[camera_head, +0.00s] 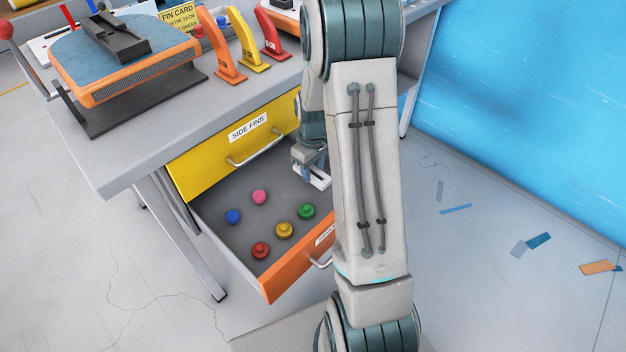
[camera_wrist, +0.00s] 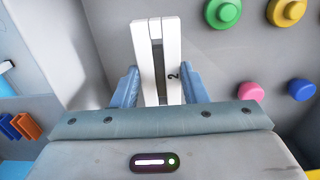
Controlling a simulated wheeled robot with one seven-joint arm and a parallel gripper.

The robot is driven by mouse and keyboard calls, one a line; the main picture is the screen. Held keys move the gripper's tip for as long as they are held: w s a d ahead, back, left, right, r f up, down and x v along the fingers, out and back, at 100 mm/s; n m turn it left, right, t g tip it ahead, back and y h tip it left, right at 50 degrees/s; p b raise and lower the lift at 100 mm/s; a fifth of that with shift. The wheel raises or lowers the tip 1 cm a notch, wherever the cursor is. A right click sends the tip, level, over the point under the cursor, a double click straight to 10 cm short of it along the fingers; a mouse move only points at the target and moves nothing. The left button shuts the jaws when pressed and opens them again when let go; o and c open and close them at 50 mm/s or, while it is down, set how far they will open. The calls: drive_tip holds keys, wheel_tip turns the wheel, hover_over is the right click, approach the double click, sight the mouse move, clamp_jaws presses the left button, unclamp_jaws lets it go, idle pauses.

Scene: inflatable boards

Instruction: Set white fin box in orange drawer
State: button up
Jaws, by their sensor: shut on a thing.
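The white fin box (camera_wrist: 172,50) is a narrow white block with a dark slot and a dark "2" on one side. My gripper (camera_wrist: 160,88) is shut on it, with a blue finger on each side. In the head view my gripper (camera_head: 312,160) holds the white fin box (camera_head: 316,179) at the right, inner part of the open orange drawer (camera_head: 284,272). My arm hides part of the drawer's right side. I cannot tell whether the box touches the drawer floor.
Several coloured knobs, among them a red one (camera_head: 260,250) and a blue one (camera_head: 233,216), stand in the drawer's left and middle. The yellow "SIDE FINS" drawer (camera_head: 215,165) above is shut. Orange, yellow and red fins (camera_head: 247,42) stand on the bench.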

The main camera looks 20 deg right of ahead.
sight(314, 173)
drive_tip(key=shift+d+f+b, duration=0.15)
drive_tip(key=shift+f+b, duration=0.4)
drive_tip(key=shift+f, duration=1.55)
drive_tip(key=shift+f, duration=0.2)
drive_tip(key=o, duration=1)
drive_tip(key=shift+r, duration=0.15)
